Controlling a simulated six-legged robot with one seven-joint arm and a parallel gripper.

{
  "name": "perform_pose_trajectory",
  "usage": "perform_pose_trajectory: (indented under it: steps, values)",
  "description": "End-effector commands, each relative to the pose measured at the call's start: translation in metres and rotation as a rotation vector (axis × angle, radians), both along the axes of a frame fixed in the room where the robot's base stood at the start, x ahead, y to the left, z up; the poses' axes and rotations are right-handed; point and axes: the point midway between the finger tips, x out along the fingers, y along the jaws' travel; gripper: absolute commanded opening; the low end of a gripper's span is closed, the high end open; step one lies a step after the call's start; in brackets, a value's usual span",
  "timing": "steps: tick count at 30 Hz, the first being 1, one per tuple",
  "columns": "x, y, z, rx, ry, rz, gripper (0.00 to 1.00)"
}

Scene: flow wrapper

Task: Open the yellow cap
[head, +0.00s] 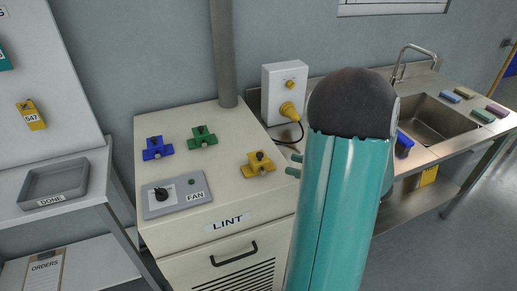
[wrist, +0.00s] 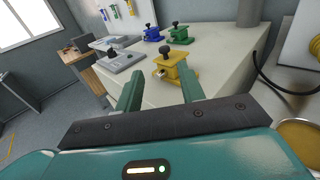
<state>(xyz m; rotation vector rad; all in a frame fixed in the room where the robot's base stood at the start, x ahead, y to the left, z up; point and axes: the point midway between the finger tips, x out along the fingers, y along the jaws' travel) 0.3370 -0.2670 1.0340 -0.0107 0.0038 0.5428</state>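No part labelled as a cap shows; this is the yellow piece nearest my gripper. In the wrist view the yellow fitting (wrist: 177,76) stands just beyond my fingertips, nearer the right finger. My gripper (wrist: 158,73) is open, its two green fingers apart with nothing held. In the head view the green fingertips (head: 295,164) show just right of the fitting; my arm hides the rest. Contact with the fitting cannot be told.
Blue (head: 157,148) and green (head: 202,137) fittings stand behind and left. A grey FAN panel (head: 175,196) lies in front. A white wall box (head: 284,92) holds a yellow plug (head: 289,111) with a black cable. A sink (head: 433,116) is at right.

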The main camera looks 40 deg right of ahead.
Motion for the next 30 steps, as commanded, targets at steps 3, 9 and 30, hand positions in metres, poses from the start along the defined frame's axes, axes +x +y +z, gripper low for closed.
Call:
perform_pose_trajectory:
  steps: [3,9,30]
  values:
    - [0.003,0.000,-0.001,0.010,-0.003,-0.014,0.39]
    - [0.027,0.019,-0.001,0.009,-0.003,-0.006,0.39]
    - [0.118,0.067,-0.001,0.005,-0.003,-0.011,0.39]
